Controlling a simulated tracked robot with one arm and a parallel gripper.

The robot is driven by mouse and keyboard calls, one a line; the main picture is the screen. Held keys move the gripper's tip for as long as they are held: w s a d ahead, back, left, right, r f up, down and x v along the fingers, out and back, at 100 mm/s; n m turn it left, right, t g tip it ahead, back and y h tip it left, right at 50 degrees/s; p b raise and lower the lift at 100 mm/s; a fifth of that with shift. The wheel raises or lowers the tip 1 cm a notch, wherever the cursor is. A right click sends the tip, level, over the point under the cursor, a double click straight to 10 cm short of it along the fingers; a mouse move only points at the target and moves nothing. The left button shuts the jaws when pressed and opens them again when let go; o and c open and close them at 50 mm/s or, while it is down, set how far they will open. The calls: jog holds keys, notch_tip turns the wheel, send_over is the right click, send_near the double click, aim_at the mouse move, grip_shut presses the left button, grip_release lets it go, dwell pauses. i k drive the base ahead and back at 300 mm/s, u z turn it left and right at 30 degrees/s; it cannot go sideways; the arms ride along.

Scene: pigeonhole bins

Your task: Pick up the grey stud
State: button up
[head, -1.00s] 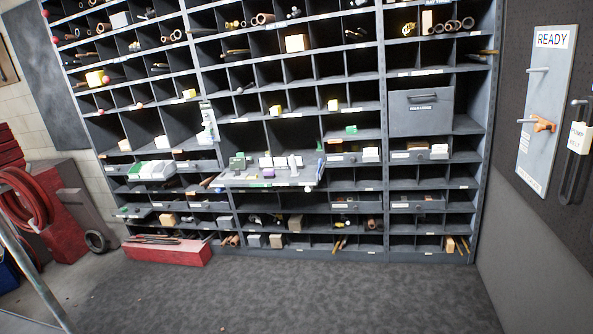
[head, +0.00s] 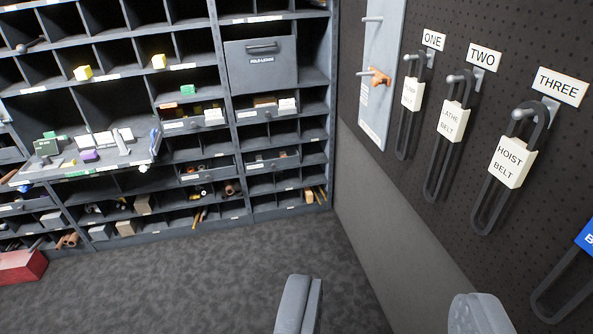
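My gripper (head: 388,310) shows at the bottom edge of the head view. Its two grey fingers are wide apart with only floor and wall behind the gap, so it is open and empty. I cannot pick out the grey stud for certain. A small pale grey upright piece (head: 122,143) stands on the pulled-out tray (head: 100,166) at the left, among small green, purple and white items, too small to identify. My gripper is far from that tray, to its lower right.
The grey pigeonhole rack (head: 231,107) fills the left and back. A pegboard wall (head: 437,180) on the right carries black belts on hooks and a pale panel (head: 379,90) with an orange piece (head: 380,76). A red box (head: 20,267) lies lower left. The dark carpet (head: 190,285) is clear.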

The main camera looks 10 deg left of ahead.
aim_at(124, 150)
jog(key=u, duration=0.15)
jog(key=i, duration=1.35)
jog(key=u, duration=0.5)
jog(key=i, duration=1.25)
jog(key=u, duration=0.9)
jog(key=i, duration=1.35)
jog(key=u, duration=0.4)
